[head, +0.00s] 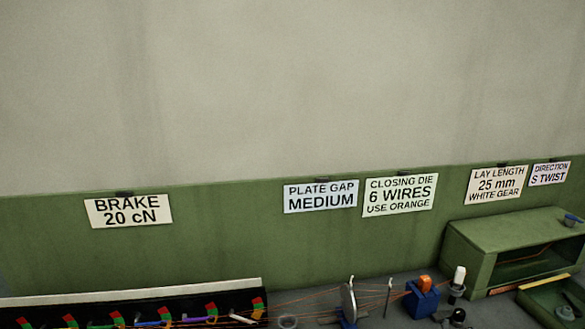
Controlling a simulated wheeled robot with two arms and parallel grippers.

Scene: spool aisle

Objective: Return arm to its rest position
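Neither of my arms nor my grippers shows in the head view. The view looks mostly at the wall (300,90), with the worktop (385,318) only along the bottom edge. Whether either gripper holds anything cannot be seen.
Several signs hang on the wall, among them a brake sign (128,211) and a closing die sign (400,194). A dark rack with coloured parts (130,308) is at bottom left. A metal disc (348,302), a blue block (421,301) and a green cabinet (470,250) stand rightward.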

